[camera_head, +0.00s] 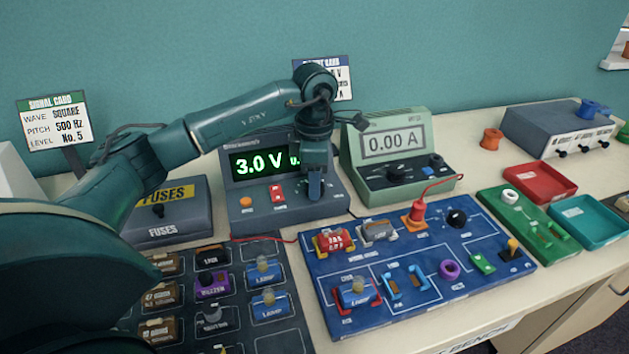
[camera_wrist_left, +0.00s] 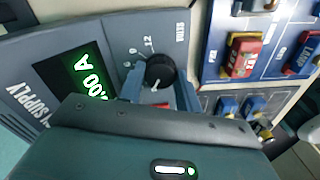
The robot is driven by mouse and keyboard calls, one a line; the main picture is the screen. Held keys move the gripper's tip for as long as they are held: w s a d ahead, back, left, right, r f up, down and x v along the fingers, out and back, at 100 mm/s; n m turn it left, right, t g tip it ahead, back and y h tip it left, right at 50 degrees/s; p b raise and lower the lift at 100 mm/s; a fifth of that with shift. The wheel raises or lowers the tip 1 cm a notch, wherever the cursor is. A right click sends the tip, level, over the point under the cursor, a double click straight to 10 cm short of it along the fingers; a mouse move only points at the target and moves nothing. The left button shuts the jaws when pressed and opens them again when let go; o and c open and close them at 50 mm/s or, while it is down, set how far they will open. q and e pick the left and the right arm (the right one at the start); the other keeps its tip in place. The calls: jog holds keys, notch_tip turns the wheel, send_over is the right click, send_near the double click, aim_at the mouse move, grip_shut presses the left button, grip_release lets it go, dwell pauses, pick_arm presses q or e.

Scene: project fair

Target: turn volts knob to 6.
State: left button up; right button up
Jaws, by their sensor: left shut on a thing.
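The power supply (camera_head: 250,205) is a dark grey box at the back of the bench. Its green display (camera_head: 260,161) reads 3.0 V, and the rest of the reading is covered by my arm. My left gripper (camera_head: 315,187) points down at the right part of its panel, hiding the volts knob in the head view. In the left wrist view the black volts knob (camera_wrist_left: 160,70) sits between the fingers of my left gripper (camera_wrist_left: 154,88), which is shut on it. My right gripper is not in view.
A green ammeter (camera_head: 390,150) reading 0.00 A stands close on the right. A fuses box (camera_head: 168,220) stands on the left. A blue circuit board (camera_head: 400,315) and a dark parts tray (camera_head: 235,250) lie in front.

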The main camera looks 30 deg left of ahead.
pick_arm(q)
jog(key=m+b, duration=0.1)
jog(key=m, duration=0.2)
jog(key=shift+m, duration=0.4)
jog(key=m+b, duration=0.1)
jog(key=m, duration=0.2)
jog(key=shift+m, duration=0.3)
jog(key=m, duration=0.3)
jog(key=shift+b, duration=0.3)
jog(key=shift+m, duration=1.8)
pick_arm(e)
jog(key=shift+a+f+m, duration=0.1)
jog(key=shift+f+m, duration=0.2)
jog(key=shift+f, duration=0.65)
pick_arm(q)
jog(key=shift+m+b, duration=0.3)
jog(key=o, duration=1)
jog(key=shift+c, duration=0.2)
jog(key=shift+r, duration=0.15)
